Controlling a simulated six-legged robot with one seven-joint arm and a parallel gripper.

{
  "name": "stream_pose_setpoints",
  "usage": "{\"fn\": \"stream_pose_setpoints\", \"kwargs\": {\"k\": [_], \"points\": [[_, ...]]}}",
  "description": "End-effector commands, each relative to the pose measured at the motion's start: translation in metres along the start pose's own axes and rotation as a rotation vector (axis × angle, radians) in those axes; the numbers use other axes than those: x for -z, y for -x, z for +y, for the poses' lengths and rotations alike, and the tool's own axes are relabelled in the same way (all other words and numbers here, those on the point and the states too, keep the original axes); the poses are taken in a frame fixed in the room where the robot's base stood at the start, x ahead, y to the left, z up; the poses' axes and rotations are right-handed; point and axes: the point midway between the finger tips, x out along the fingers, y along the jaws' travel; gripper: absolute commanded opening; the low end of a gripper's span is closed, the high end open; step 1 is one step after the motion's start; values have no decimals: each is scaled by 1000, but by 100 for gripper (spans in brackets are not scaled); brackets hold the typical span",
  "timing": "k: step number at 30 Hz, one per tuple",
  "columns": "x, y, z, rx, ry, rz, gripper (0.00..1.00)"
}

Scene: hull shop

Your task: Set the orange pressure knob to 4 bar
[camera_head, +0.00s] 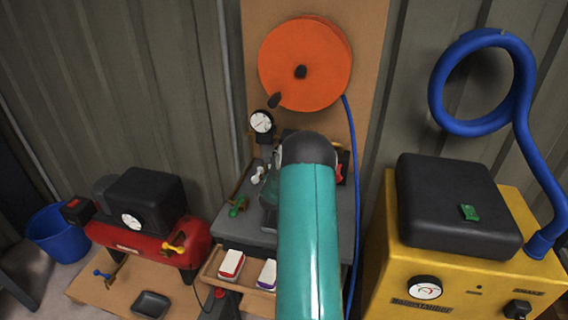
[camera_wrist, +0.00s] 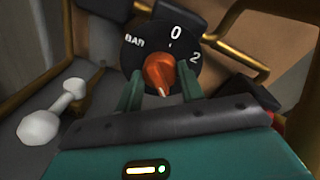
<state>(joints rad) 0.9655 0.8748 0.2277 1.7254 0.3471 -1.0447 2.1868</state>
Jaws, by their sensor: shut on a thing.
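The orange pressure knob (camera_wrist: 159,68) sits in the middle of a round black dial (camera_wrist: 132,58) in the wrist view. The dial shows "BAR" at the left, "0" at the top and "2" at the right; its lower part is hidden by my gripper. A pale mark shows at the knob's lower end in the picture. My gripper (camera_wrist: 158,84) has its two green fingers on either side of the knob, shut on it. In the head view my teal arm covers the knob and the gripper.
A white-faced gauge (camera_head: 261,121) stands left of my arm, below an orange hose reel (camera_head: 304,62). A white-ended lever (camera_wrist: 52,112) and brass bars (camera_wrist: 236,20) are close to the gripper. A red compressor (camera_head: 150,240) stands left, a yellow machine (camera_head: 385,265) right.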

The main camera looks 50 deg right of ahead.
Motion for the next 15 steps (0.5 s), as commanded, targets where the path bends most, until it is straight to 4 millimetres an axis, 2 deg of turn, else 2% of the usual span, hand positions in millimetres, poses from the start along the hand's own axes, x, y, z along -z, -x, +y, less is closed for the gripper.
{"fn": "stream_pose_setpoints", "kwargs": {"k": [6, 15], "points": [[1, 0, 0, -2, -139, -9, 16], [0, 0, 0, -3, -231, -18, 16]]}}
